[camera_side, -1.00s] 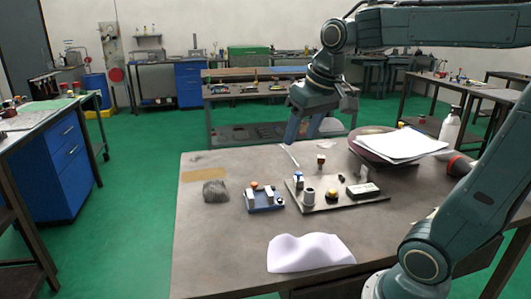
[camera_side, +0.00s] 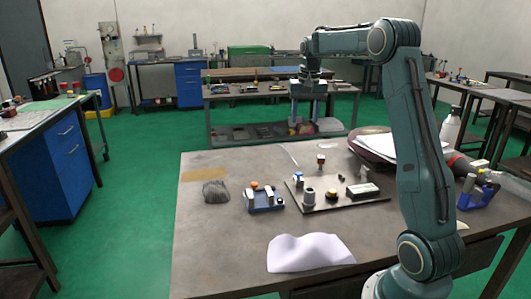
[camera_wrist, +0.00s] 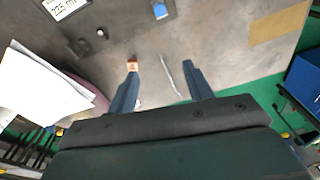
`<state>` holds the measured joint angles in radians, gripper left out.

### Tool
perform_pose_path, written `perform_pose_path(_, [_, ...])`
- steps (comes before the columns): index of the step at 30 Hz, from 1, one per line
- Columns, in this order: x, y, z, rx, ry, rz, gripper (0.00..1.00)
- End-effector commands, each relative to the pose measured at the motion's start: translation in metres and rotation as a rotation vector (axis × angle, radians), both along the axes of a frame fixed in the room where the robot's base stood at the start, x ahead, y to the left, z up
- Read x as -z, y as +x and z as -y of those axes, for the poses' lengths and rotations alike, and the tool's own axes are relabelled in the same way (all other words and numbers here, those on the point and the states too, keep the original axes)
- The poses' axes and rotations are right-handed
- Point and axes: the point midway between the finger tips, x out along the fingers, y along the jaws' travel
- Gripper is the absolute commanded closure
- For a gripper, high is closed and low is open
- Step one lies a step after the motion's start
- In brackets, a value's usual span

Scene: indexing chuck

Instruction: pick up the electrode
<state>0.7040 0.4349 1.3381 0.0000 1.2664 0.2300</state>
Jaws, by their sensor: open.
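A small block with a copper-brown top (camera_side: 320,158) stands on the table just behind the grey plate; I take it for the electrode, but its kind is not certain. It also shows in the wrist view (camera_wrist: 132,64), at the tip of the left finger in the picture. My gripper (camera_side: 306,122) points down with its two blue fingers wide apart and empty, high up and apart from the block. In the wrist view my gripper (camera_wrist: 160,68) has a thin pale strip (camera_wrist: 170,76) lying below its gap.
The grey plate (camera_side: 348,203) carries several small parts and a display box (camera_side: 362,190). A blue fixture (camera_side: 266,208) and a grey lump (camera_side: 216,191) stand to its left. White paper (camera_side: 308,252) lies in front. Papers on a dark round disc (camera_side: 358,150) stand at the right.

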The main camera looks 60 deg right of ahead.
Motion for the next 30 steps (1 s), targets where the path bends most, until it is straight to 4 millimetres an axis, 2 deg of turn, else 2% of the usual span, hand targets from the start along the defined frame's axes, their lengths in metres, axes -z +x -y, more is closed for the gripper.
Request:
perform_pose_path(1, [0.010, -0.001, 0.018, 0.034, 0.011, -0.011, 0.49])
perform_pose_path(6, [0.038, -0.008, 0.067, 0.133, 0.040, -0.040, 0.49])
perform_pose_path(12, [0.064, -0.019, 0.107, 0.216, 0.066, -0.062, 0.49])
perform_pose_path(18, [0.074, -0.025, 0.120, 0.246, 0.076, -0.070, 0.49])
perform_pose_path(26, [0.078, -0.025, 0.120, 0.246, 0.076, -0.070, 0.49])
perform_pose_path(30, [0.090, -0.025, 0.120, 0.245, 0.078, -0.072, 0.49])
